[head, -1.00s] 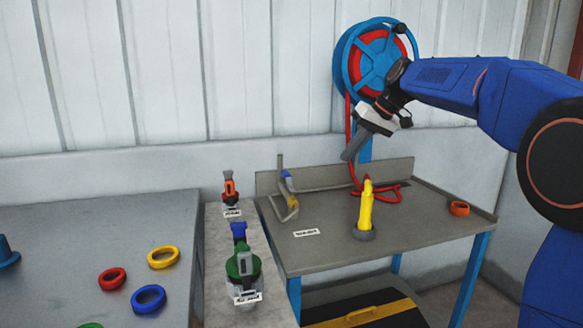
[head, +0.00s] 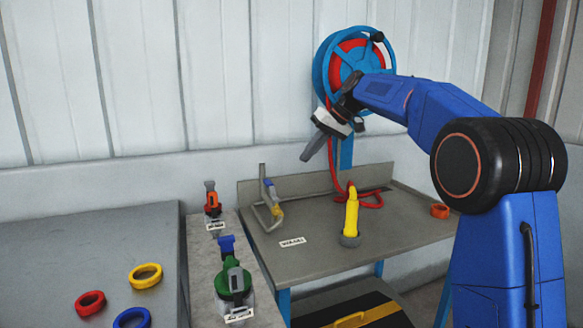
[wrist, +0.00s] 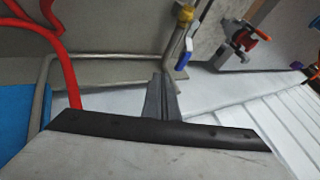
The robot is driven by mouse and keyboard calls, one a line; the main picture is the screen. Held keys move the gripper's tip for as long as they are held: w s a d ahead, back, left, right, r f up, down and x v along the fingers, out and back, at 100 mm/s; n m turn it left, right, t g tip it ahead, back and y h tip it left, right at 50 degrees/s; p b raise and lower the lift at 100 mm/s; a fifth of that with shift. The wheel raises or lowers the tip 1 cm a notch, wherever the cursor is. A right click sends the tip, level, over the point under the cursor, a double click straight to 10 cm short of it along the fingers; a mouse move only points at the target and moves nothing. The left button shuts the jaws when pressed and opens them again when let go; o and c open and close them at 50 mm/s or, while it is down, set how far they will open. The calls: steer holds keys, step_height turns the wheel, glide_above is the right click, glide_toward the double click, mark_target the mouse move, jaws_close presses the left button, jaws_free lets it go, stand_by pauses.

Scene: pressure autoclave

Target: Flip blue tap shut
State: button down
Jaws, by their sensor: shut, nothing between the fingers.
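A bent grey pipe (head: 264,205) stands at the back left of the grey workbench. It carries a yellow valve body (head: 277,210) and a small blue lever (head: 268,183). In the wrist view the blue lever (wrist: 185,53) shows below the yellow body (wrist: 186,14), close beside the pipe; its exact angle is hard to tell. Another blue-handled fitting (head: 226,244) sits on the narrow ledge between an orange valve and a green one. My gripper (head: 306,155) is shut and empty, above and right of the pipe. Its fingers (wrist: 163,86) point toward the pipe, apparently apart from it.
The ledge holds an orange valve (head: 212,203) and a green valve (head: 234,280). A yellow upright handle (head: 351,215) stands on the workbench (head: 400,225). A hose reel (head: 348,75) with a red hose (head: 336,165) is behind my gripper. Coloured rings lie on the left table (head: 60,250).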

steer(key=a+f, duration=0.7)
steer(key=a, duration=0.2)
steer(key=shift+w+f, duration=0.25)
steer(key=shift+a, duration=0.2)
